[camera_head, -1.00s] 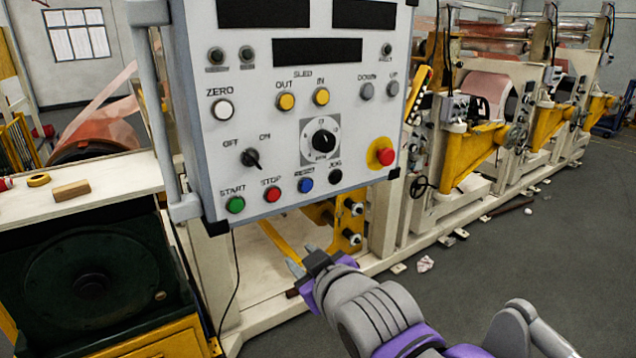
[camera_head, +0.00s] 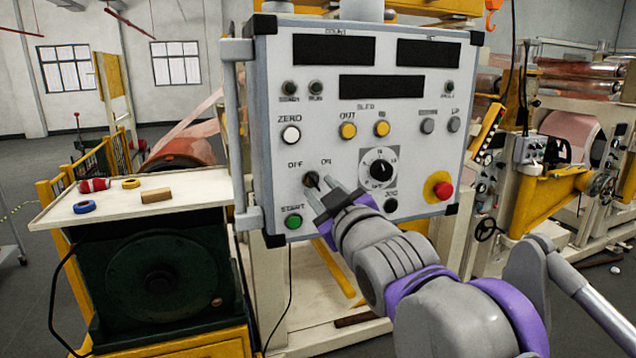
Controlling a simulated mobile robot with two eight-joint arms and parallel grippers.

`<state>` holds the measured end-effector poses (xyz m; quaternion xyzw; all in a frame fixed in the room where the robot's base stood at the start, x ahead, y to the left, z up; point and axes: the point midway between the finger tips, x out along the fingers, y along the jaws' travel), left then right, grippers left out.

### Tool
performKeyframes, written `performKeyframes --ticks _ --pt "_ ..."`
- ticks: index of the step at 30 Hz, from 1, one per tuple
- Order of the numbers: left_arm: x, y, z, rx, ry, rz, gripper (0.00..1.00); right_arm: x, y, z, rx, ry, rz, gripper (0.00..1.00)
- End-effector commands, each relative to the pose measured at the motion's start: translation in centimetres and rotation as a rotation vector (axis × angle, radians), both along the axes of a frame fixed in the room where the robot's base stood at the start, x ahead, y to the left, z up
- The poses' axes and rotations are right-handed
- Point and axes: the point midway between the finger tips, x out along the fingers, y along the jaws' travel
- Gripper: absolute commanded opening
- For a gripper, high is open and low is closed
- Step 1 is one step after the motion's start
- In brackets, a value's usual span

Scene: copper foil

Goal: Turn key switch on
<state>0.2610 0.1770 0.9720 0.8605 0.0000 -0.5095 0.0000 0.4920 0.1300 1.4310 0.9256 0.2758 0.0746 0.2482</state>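The key switch (camera_head: 310,179) is a small black knob on the grey control panel (camera_head: 262,150), below the OFF and ON labels. Its handle slants from upper left to lower right, with its upper end toward OFF. My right gripper (camera_head: 319,188) is in front of the panel at the switch. Its two fingers are apart, with their tips close to the knob, one at its lower left and one at its right. I cannot tell whether they touch it. The gripper hides the buttons right of START. My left gripper is not in view.
The green START button (camera_head: 293,221) is just below the switch. The rotary dial (camera_head: 381,168) and red emergency stop (camera_head: 443,190) are to the right. A vertical handle bar (camera_head: 237,130) runs along the panel's left edge. A white worktop (camera_head: 110,207) with tape and a wooden block stands left.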

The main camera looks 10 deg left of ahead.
Motion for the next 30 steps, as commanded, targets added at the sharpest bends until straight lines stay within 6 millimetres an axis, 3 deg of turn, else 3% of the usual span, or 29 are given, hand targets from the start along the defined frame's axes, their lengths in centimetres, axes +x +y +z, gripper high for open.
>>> performKeyframes --ticks 6,17,23,30 --pt "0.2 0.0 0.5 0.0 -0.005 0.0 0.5 2.1 1.4 0.0 0.0 0.0 0.0 0.36" --pt "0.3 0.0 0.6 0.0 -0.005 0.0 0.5 2.6 1.7 -0.1 0.0 0.001 0.0 0.36" --pt "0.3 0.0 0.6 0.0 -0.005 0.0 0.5 2.5 1.7 -0.1 0.0 0.001 0.0 0.02" --pt "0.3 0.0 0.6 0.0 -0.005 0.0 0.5 2.5 1.6 -0.1 0.0 0.001 0.0 0.0"
